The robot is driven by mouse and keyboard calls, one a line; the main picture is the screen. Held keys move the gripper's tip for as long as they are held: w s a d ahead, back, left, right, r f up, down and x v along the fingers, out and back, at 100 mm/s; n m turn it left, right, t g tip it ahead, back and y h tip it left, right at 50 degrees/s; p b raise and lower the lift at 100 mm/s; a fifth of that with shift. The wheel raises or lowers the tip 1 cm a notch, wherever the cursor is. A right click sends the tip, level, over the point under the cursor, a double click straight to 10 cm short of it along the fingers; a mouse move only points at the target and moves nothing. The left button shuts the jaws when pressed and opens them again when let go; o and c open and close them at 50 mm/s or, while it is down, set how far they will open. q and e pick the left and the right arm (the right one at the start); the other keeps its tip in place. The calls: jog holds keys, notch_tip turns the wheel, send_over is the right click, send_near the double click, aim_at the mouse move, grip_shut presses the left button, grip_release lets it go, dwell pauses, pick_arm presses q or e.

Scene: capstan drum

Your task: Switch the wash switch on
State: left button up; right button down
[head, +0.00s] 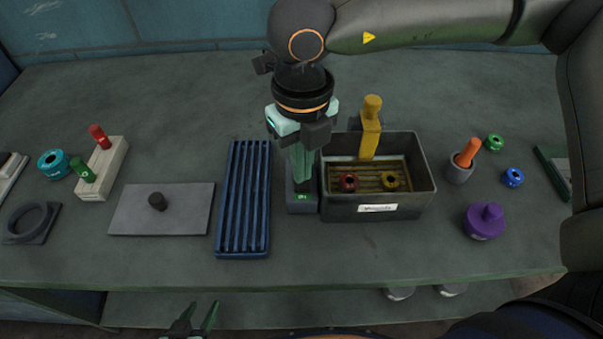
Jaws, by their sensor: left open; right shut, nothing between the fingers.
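The wash switch appears to be the small grey box (302,207) against the left side of the grey wash bin (350,214). A small green patch with a pale mark shows on the box. My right gripper (303,182) points down with its shut fingers at the top of this box. The fingers hide much of its top, so I cannot tell the switch's position or whether they touch it. My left gripper (196,320) is open and empty at the bottom edge of the view, in front of the table.
A blue ribbed rack (243,200) lies close left of the switch box. A purple knobbed piece (484,222) stands right. The front table strip is clear.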

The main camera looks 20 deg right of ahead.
aim_at(302, 185)
dwell(0.3)
jog(key=shift+f+b, duration=1)
jog(key=shift+b, duration=0.1)
dwell(0.4)
jog(key=shift+r+p, duration=1.8)
jog(key=shift+r, duration=1.75)
